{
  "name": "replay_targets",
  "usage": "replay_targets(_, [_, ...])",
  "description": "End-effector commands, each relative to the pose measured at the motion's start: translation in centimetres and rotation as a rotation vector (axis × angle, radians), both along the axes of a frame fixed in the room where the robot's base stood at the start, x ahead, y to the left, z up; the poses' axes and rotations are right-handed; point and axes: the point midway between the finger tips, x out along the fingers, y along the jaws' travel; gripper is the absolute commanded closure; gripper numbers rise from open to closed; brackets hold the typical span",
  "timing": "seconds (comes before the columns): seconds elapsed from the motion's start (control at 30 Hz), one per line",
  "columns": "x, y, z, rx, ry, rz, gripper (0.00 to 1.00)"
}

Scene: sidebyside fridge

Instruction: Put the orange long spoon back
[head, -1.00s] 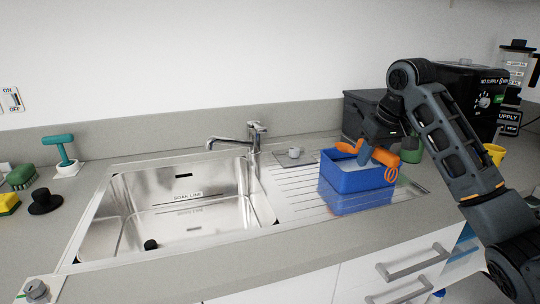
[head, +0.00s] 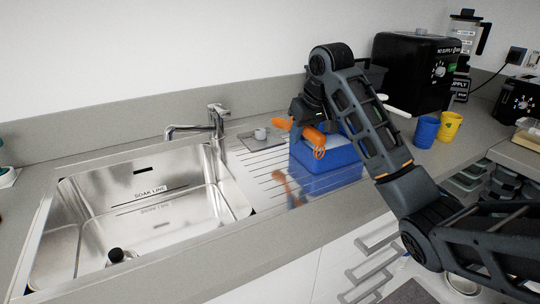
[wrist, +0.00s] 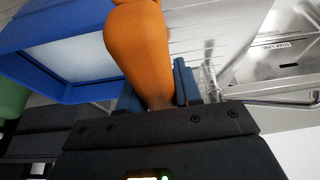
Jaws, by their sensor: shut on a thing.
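My gripper (head: 302,122) is shut on an orange utensil, which I take to be the orange long spoon (head: 314,137). It is held roughly crosswise, with orange showing on both sides of the jaws and a thin orange loop hanging at its right end. In the wrist view the thick orange part (wrist: 139,48) is between the fingers; the spoon's far end is cut off. In the head view the spoon is at the upper left of a blue bin (head: 325,181), its loop overlapping the bin. I cannot tell its exact height.
The bin stands on the ribbed drainboard (head: 258,178), right of the steel sink (head: 150,210) and tap (head: 215,120). Blue (head: 426,131) and yellow (head: 449,127) cups and a black appliance (head: 415,75) are to the right.

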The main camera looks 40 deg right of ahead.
Motion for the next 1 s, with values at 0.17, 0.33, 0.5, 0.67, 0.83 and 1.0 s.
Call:
replay_targets(0.17, [2.8,2.6,-2.2,-0.001,0.003,0.002,0.98])
replay_targets(0.33, [4.6,4.3,-3.7,-0.001,0.001,0.001,0.98])
replay_targets(0.5, [5.3,4.9,-4.5,-0.001,0.001,0.000,0.98])
replay_targets(0.67, [5.2,4.9,-6.6,0.000,0.002,-0.002,0.98])
replay_targets(0.83, [5.3,4.9,-7.7,0.000,0.001,-0.001,0.98])
replay_targets(1.0, [5.3,4.9,-8.0,-0.001,-0.001,0.000,0.98])
